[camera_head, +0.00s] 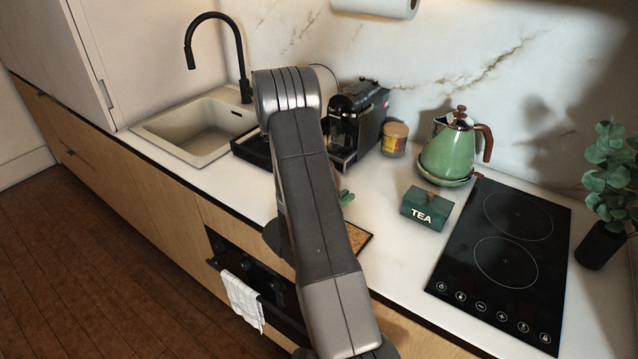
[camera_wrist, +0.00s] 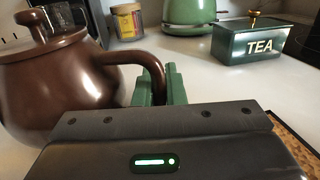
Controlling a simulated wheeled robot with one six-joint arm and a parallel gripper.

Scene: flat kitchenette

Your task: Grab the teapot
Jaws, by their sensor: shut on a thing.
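A glossy brown teapot (camera_wrist: 52,82) with a knobbed lid stands on the white counter at the left of the wrist view. Its curved handle (camera_wrist: 150,62) reaches right, into the green fingers of my gripper (camera_wrist: 160,86). The gripper is shut on the handle. In the head view my arm hides the teapot, and only a bit of the green fingers (camera_head: 346,198) shows beside the arm.
A green kettle (camera_head: 448,152), a green tea box (camera_head: 426,208), a jar (camera_head: 395,138) and a coffee machine (camera_head: 357,118) stand behind. A black cooktop (camera_head: 505,255) lies right, a sink (camera_head: 200,130) left. A cork board (camera_head: 357,238) lies near the counter's front edge.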

